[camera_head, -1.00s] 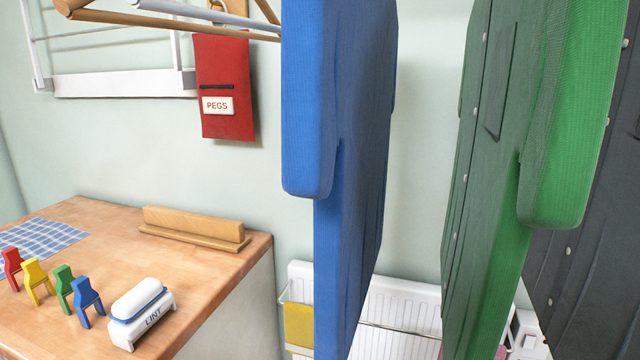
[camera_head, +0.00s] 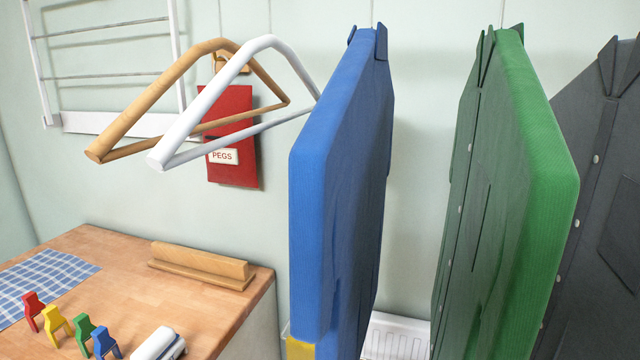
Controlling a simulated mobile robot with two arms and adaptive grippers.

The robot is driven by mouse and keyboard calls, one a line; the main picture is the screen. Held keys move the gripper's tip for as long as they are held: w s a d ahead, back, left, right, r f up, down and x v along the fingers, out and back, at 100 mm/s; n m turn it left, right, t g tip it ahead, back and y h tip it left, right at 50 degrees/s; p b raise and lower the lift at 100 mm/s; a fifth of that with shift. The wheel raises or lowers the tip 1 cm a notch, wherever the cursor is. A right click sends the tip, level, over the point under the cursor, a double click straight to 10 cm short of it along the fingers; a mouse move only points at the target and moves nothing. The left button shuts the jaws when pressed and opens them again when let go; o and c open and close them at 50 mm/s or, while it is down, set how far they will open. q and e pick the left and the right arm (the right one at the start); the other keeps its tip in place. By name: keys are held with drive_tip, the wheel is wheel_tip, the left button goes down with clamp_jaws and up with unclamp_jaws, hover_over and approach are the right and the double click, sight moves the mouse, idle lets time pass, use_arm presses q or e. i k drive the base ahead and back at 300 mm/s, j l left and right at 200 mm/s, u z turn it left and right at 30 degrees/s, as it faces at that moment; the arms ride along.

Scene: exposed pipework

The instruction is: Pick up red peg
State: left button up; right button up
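The red peg (camera_head: 33,310) stands upright on the wooden counter (camera_head: 215,308) at the lower left of the head view. It is the leftmost in a row with a yellow peg (camera_head: 56,325), a green peg (camera_head: 84,333) and a blue peg (camera_head: 105,343). The red peg stands clear of the blue checked cloth's right edge or close to it; I cannot tell if they touch. Neither of my grippers shows in the head view.
A white lint roller (camera_head: 160,344) and a wooden block (camera_head: 202,263) sit on the counter. A wooden hanger (camera_head: 160,75) and white hanger (camera_head: 215,85) hang above. Blue (camera_head: 340,190), green (camera_head: 510,190) and dark grey (camera_head: 600,230) shirts fill the right. A red PEGS bag (camera_head: 232,172) hangs on the wall.

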sight(33, 307)
drive_tip(key=u, duration=1.5)
drive_tip(key=z, duration=1.95)
drive_tip(key=u, duration=1.95)
